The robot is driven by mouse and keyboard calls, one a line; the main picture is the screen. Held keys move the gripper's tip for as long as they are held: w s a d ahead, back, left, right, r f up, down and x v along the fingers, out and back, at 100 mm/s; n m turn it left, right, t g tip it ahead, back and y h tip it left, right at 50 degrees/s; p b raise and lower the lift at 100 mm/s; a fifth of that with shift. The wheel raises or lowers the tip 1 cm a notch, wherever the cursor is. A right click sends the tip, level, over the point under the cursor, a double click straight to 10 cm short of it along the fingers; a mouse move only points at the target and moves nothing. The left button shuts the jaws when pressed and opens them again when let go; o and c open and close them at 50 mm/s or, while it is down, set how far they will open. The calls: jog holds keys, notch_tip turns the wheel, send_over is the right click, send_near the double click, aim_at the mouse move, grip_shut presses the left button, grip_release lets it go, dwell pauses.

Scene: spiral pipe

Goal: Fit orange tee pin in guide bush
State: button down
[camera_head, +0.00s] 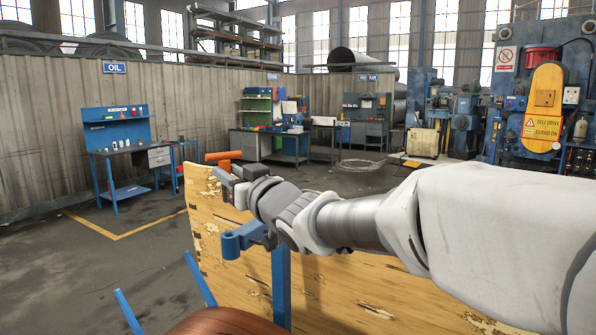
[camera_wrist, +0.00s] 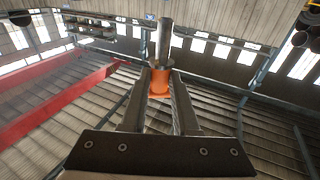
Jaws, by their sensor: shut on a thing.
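The orange tee pin (camera_head: 223,156) shows as a short orange bar at the tip of my gripper (camera_head: 228,174) in the head view. In the wrist view my gripper (camera_wrist: 160,82) is shut on the orange part of the pin (camera_wrist: 160,88), and a grey cylindrical shaft extends upward from it. A blue fitting with a rounded end (camera_head: 236,243) is below my gripper, near the top of a blue post (camera_head: 281,290). It may be the guide bush; its opening cannot be made out. The pin is apart from this fitting.
A patterned wooden board (camera_head: 330,290) stands beneath my arm. Thin blue rods (camera_head: 127,312) and a rounded brown surface (camera_head: 225,322) are at the bottom. A blue workbench (camera_head: 125,150) stands farther back left, with open floor before it.

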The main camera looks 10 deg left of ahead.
jog(key=shift+d+r+p, duration=0.1)
jog(key=shift+r+p, duration=0.1)
jog(key=shift+p, duration=0.25)
notch_tip(320, 180, down, 6)
jog(key=b, duration=0.5)
jog(key=shift+f+b, duration=2.85)
jog(key=shift+f, duration=0.1)
jog(key=c, duration=0.6)
grip_release()
